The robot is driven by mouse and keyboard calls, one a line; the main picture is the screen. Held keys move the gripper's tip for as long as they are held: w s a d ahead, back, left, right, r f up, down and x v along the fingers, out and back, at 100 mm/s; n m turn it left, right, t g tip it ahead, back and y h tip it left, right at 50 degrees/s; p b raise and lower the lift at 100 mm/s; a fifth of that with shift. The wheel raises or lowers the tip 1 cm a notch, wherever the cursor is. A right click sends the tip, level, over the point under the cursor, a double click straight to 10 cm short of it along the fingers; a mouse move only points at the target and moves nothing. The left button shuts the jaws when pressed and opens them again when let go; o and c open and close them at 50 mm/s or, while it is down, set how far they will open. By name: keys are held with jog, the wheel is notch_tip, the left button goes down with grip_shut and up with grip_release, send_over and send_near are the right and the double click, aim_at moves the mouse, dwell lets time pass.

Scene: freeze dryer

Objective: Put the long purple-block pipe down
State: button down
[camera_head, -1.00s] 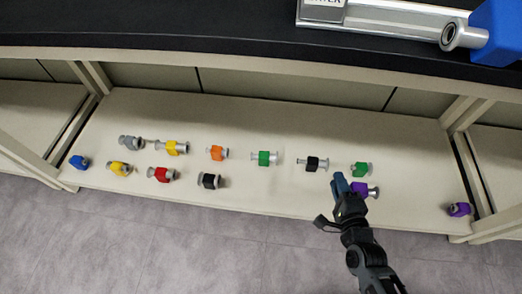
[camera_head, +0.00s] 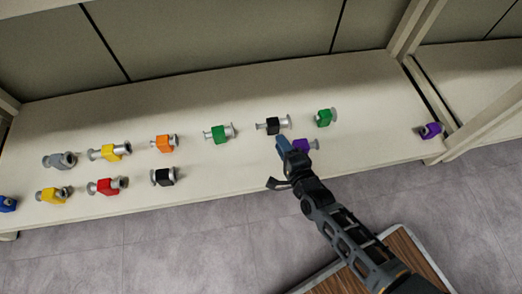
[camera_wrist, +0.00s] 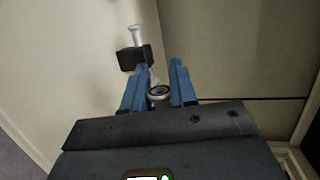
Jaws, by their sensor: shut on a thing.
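The long purple-block pipe (camera_head: 302,145) is at my gripper (camera_head: 285,146), at the shelf's front right part in the head view. Its purple block and a silver end show to the right of the blue fingers. In the wrist view my gripper (camera_wrist: 157,90) has a round silver pipe end (camera_wrist: 158,93) between its fingers; the purple block is hidden there. The gripper is shut on this pipe. I cannot tell whether the pipe touches the shelf (camera_head: 235,172). Another purple-block pipe (camera_head: 430,130) lies at the far right by the shelf upright.
A black-block pipe (camera_head: 272,126) and a green-block pipe (camera_head: 325,117) are close behind my gripper; the black one also shows in the wrist view (camera_wrist: 135,57). Several coloured pipes stand further left. The shelf is bare between the gripper and the far-right purple pipe.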

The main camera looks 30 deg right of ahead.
jog(key=w+a+f, duration=0.1)
jog(key=w+a, duration=0.1)
jog(key=w+a+f+b, duration=0.1)
jog(key=w+a+f, duration=0.1)
jog(key=shift+w+f, duration=0.1)
jog(key=shift+f, duration=0.15)
notch_tip(320, 180, down, 4)
jog(key=b, duration=0.3)
jog(key=c, duration=0.9)
grip_release()
